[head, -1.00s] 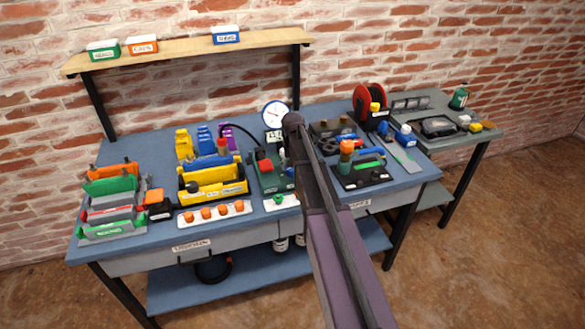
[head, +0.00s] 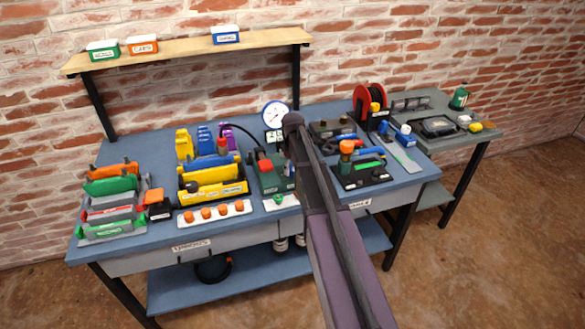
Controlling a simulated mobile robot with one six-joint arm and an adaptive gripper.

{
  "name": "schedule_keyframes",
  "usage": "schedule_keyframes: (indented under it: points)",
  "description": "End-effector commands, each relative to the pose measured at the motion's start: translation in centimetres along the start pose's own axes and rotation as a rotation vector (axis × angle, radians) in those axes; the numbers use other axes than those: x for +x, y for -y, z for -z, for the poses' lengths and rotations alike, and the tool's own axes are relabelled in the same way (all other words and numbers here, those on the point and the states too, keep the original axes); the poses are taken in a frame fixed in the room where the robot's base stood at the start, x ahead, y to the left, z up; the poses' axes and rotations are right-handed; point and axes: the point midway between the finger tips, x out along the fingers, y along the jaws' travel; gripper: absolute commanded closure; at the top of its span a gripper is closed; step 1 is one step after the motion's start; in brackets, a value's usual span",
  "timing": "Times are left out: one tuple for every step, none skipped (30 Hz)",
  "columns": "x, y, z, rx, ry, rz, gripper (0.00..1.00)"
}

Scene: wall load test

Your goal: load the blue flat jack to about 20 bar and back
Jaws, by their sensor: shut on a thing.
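A blue slab (head: 208,160) stands in the yellow frame (head: 222,190), behind a yellow block, left of middle; it may be the blue flat jack, but its label is not readable. A round white dial gauge (head: 274,113) stands at the back; its reading is too small to tell. A green device (head: 270,179), possibly the pump, sits in front of it. A black hose (head: 240,129) arcs down toward this device. My arm crosses the picture from the lower right and covers part of the device. My gripper is hidden behind my arm.
A rack of coloured slabs (head: 112,199) stands at left. A white strip with orange knobs (head: 214,212) lies at the bench front. A black board (head: 362,174) with tools and a red reel (head: 368,104) are at right.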

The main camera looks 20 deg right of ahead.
Motion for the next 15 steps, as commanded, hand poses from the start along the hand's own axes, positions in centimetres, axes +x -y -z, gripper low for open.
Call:
schedule_keyframes:
  points:
    - [0.04, 0.11, -0.14, -0.035, 0.003, 0.002, 0.67]
    - [0.04, 0.11, -0.14, -0.056, 0.003, 0.002, 0.67]
    - [0.04, 0.12, -0.14, -0.081, 0.003, 0.002, 0.67]
    - [0.04, 0.12, -0.14, -0.098, 0.003, 0.002, 0.67]
    - [0.04, 0.12, -0.14, -0.115, 0.003, 0.002, 0.67]
    - [0.04, 0.12, -0.15, -0.134, 0.003, 0.003, 0.67]
    - [0.04, 0.12, -0.15, -0.147, 0.003, 0.003, 0.67]
    - [0.04, 0.12, -0.15, -0.159, 0.003, 0.003, 0.67]
    - [0.04, 0.12, -0.15, -0.173, 0.003, 0.003, 0.67]
    - [0.04, 0.12, -0.15, -0.181, 0.003, 0.003, 0.67]
    - [0.04, 0.13, -0.15, -0.188, 0.003, 0.003, 0.67]
    - [0.04, 0.12, -0.15, -0.197, 0.003, 0.003, 0.67]
    - [0.04, 0.13, -0.15, -0.202, 0.003, 0.003, 0.67]
    - [0.04, 0.13, -0.16, -0.205, 0.004, 0.003, 0.67]
    - [0.04, 0.13, -0.16, -0.209, 0.003, 0.003, 0.67]
